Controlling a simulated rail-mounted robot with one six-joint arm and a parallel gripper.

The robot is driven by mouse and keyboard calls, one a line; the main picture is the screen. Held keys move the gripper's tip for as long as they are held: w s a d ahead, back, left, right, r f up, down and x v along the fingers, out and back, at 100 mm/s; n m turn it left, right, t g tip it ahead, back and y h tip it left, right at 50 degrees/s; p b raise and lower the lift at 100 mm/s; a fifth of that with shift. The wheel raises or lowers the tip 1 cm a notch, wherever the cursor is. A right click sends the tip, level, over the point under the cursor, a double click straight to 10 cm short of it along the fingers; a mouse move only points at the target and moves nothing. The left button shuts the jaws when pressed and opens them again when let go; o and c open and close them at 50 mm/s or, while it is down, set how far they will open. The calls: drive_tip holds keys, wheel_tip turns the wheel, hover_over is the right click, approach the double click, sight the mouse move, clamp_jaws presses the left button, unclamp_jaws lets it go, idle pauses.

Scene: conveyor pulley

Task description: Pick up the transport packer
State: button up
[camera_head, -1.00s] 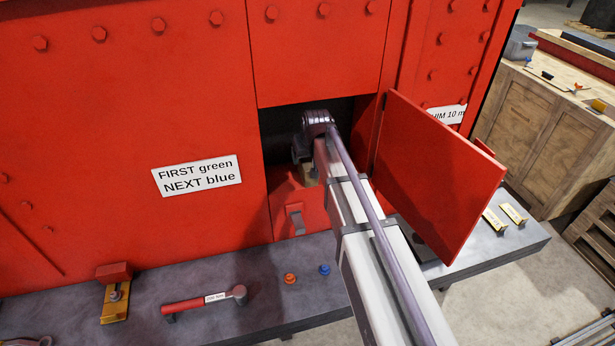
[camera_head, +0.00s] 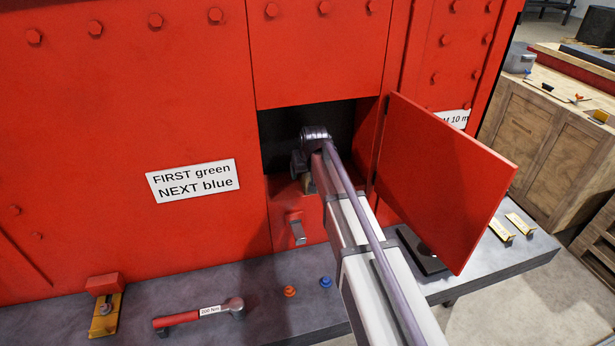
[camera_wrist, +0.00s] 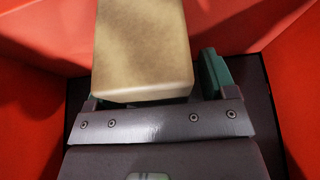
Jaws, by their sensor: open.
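A tan block (camera_wrist: 143,45), which may be the transport packer, fills the top middle of the wrist view. My gripper (camera_wrist: 158,98) is open, with the block in front of its dark crossbar and between its two sides. I cannot tell whether they touch. A dark green piece (camera_wrist: 215,72) stands just right of the block; I cannot tell what it belongs to. In the head view my arm reaches into the dark opening of the red housing, and the fingertips are hidden there. A small tan patch (camera_head: 308,184) shows below the wrist.
The red door (camera_head: 445,180) stands open close to the right of my arm. A handle (camera_head: 297,228) sticks out below the opening. The grey ledge (camera_head: 255,300) carries a red-handled torque wrench (camera_head: 190,318), an orange piece (camera_head: 290,291) and a blue piece (camera_head: 325,282). A sign reads "FIRST green NEXT blue".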

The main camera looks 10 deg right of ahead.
drive_tip(key=shift+f, duration=0.1)
drive_tip(key=shift+c, duration=0.3)
drive_tip(key=c, duration=1)
drive_tip(key=shift+c, duration=0.2)
